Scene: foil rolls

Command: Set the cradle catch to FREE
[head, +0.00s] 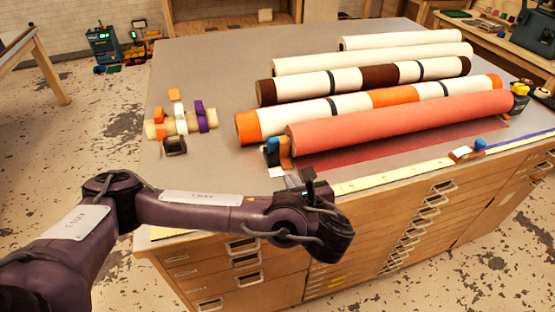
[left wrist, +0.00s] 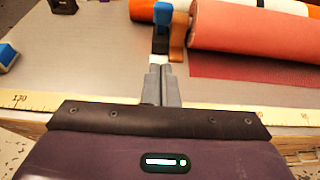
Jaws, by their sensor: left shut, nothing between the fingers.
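The cradle catch (head: 273,148) is a blue-capped lever on a dark base at the left end of the coral roll (head: 400,122). In the left wrist view its blue cap (left wrist: 163,13) is above a black post, beside the brown-orange cradle end (left wrist: 178,35). A small white patch lies at its foot; no lettering is readable, so I cannot tell its setting. My left gripper (head: 291,181) is shut and empty, just in front of the catch. In the left wrist view the closed fingers (left wrist: 162,80) point at it; contact is unclear. My right gripper is not in view.
Several striped and cream rolls (head: 365,85) lie behind the coral roll. A stand with orange, white and purple bands (head: 180,122) is at left. A yellow measuring strip (head: 400,175) runs along the front edge, bearing a blue-and-white piece (head: 461,153). Grey tabletop (head: 220,75) at back left is clear.

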